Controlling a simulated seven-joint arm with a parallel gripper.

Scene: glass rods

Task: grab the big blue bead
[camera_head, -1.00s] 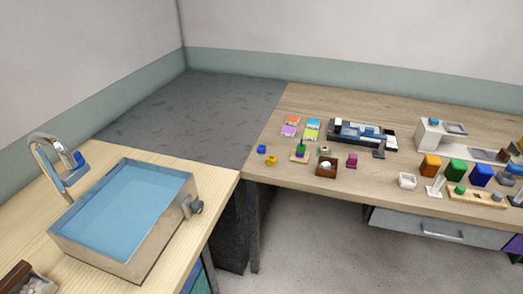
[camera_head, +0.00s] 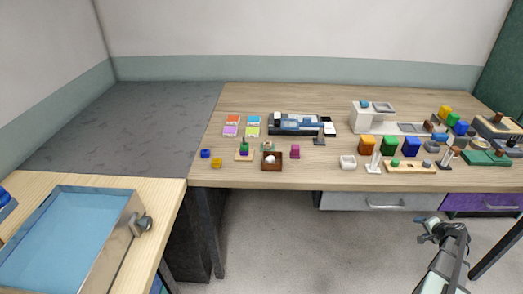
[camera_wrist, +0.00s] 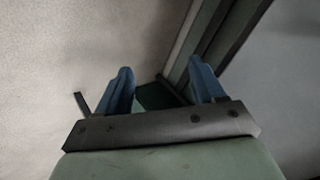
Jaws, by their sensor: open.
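A small blue piece (camera_head: 206,154) sits at the left front of the wooden table, beside a yellow piece (camera_head: 216,163). It looks like a bead, but its exact shape is too small to tell. My gripper (camera_head: 423,230) is in front of the table at the lower right, beyond its front edge and far right of the blue piece. In the wrist view my gripper (camera_wrist: 161,78) has its two blue fingers spread apart with nothing between them. No bead shows in the wrist view.
The wooden table (camera_head: 330,178) holds a brown box (camera_head: 272,166), a magenta piece (camera_head: 295,152), coloured bins and a board with pegs (camera_head: 410,167). A water-filled sink (camera_head: 122,235) stands at left. Drawers (camera_head: 375,201) hang under the table. The floor in front is clear.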

